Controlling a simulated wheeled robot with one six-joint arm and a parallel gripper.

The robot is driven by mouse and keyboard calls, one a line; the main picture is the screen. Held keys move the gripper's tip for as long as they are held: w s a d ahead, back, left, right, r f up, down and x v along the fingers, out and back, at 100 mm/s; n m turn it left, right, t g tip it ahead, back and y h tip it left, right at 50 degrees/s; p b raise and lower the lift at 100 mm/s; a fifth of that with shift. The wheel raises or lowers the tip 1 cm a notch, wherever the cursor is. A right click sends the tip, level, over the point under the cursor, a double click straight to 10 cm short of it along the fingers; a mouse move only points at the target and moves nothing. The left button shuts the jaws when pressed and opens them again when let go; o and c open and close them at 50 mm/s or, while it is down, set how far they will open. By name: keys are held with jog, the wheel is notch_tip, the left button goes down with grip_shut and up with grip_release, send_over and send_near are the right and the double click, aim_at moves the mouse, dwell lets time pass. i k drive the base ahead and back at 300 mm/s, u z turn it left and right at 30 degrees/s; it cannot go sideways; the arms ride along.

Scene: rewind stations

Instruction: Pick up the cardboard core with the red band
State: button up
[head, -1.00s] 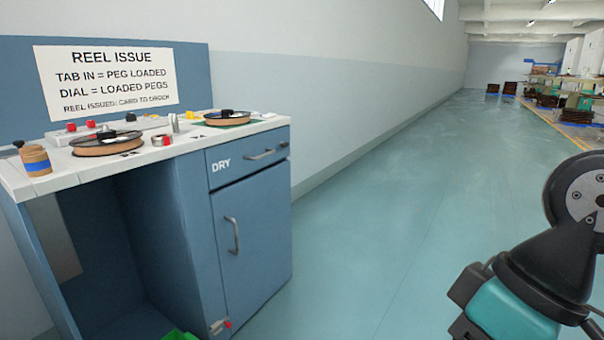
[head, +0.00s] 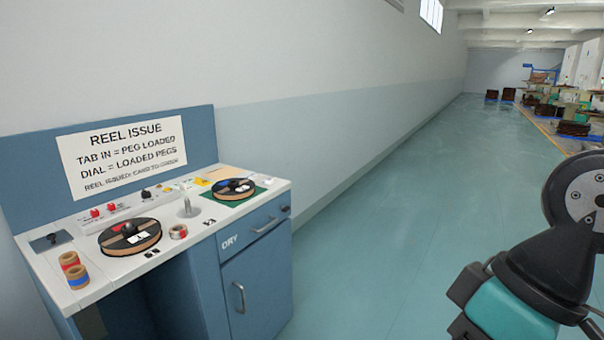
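A cardboard core with a red band (head: 69,261) stands near the left front corner of the white bench top. A cardboard core with a blue band (head: 78,277) stands just in front of it and partly overlaps it in the picture. My gripper is out of view. Only part of my arm shows at the right edge, well away from the cores.
The white bench top (head: 215,226) also carries two reels, a left one (head: 130,238) and a right one (head: 234,189), a metal post (head: 187,207) and a small red-and-silver ring (head: 178,231). A blue cabinet (head: 255,275) stands beneath. The floor to the right is clear.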

aim_at(69, 259)
jog(key=u, duration=1.5)
jog(key=i, duration=0.85)
